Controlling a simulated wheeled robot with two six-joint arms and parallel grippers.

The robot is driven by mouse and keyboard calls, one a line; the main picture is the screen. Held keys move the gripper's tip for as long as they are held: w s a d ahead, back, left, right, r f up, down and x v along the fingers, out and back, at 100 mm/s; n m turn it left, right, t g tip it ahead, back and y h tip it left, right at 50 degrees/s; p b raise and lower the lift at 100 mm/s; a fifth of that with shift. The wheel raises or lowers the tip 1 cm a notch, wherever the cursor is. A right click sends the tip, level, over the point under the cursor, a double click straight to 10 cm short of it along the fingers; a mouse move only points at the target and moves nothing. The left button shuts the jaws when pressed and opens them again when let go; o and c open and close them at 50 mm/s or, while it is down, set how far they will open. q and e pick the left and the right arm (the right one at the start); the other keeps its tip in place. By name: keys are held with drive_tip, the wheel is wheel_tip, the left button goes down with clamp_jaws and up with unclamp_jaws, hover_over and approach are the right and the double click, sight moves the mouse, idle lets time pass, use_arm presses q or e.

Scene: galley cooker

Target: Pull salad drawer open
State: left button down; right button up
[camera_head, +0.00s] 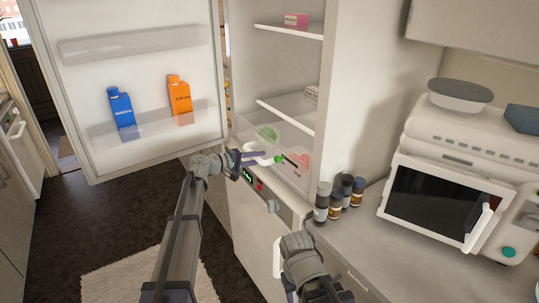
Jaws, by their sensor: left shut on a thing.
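The fridge door stands open at the left. Low in the fridge is the clear salad drawer (293,178), with green and pinkish items showing through it. My left gripper (262,157) reaches to the front of this drawer and is shut on its pale handle; the fingers partly hide the grip. How far the drawer is out is hard to tell. My right arm (301,258) is low in the middle, in front of the counter; its fingertips are hidden.
The open fridge door (140,55) carries a blue carton (121,107) and an orange carton (179,96). Several small jars (336,198) stand on the counter edge right of the fridge. A white microwave (440,200) stands farther right.

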use_arm(q)
drive_tip(key=shift+f+v, duration=0.25)
drive_tip(key=shift+v, duration=0.95)
drive_tip(key=c, duration=0.7)
unclamp_jaws()
drive_tip(key=p+v, duration=0.1)
drive_tip(key=v, duration=0.6)
drive_tip(key=shift+s+a+p, duration=0.25)
drive_tip(key=shift+a+p, duration=0.05)
drive_tip(key=shift+a, duration=0.05)
